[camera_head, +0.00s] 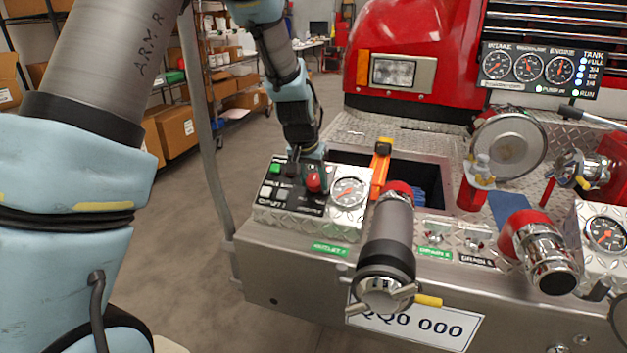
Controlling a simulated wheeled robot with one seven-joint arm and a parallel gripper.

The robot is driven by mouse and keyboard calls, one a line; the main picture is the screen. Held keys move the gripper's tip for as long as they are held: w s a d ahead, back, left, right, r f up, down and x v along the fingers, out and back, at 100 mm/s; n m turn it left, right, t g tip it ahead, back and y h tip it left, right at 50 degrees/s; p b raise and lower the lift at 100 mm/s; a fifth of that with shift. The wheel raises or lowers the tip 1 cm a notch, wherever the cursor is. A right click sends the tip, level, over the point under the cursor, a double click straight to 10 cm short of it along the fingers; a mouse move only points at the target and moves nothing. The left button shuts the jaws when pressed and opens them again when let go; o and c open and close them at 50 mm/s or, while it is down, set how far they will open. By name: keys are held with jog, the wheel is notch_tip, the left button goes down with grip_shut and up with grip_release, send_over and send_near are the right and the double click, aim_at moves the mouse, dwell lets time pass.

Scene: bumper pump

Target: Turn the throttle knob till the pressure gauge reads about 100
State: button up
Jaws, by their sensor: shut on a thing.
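A red knob (314,182) sits on the small control box (270,213) at the bumper's left end. My gripper (308,172) is over that box, pointing down, and is shut on the red knob; its fingertips are partly hidden by the wrist. A round white-faced gauge (348,192) with a red needle is on the same box, right beside the knob. The needle points up and to the right; its numbers are too small to read. A dark panel (528,70) at upper right has an intake, a middle and an engine gauge, their values unreadable.
A green button (275,168) and pale buttons are on the box's left side. An orange-handled tool (381,168) stands just right of the gauge. A thick grey hose nozzle (389,240) juts forward. Another gauge (606,233) is at far right. Open floor lies left.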

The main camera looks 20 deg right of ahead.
grip_shut()
jog(key=shift+f+n+b, duration=0.1)
jog(key=shift+n+b, duration=0.35)
jog(key=shift+n, duration=0.55)
jog(key=shift+n+h+b, duration=0.3)
jog(key=shift+n+h, duration=0.1)
jog(key=shift+n, duration=0.7)
jog(key=o, duration=1)
grip_release()
jog(key=shift+o, duration=0.2)
jog(key=b+v, duration=0.1)
jog(key=v, duration=1)
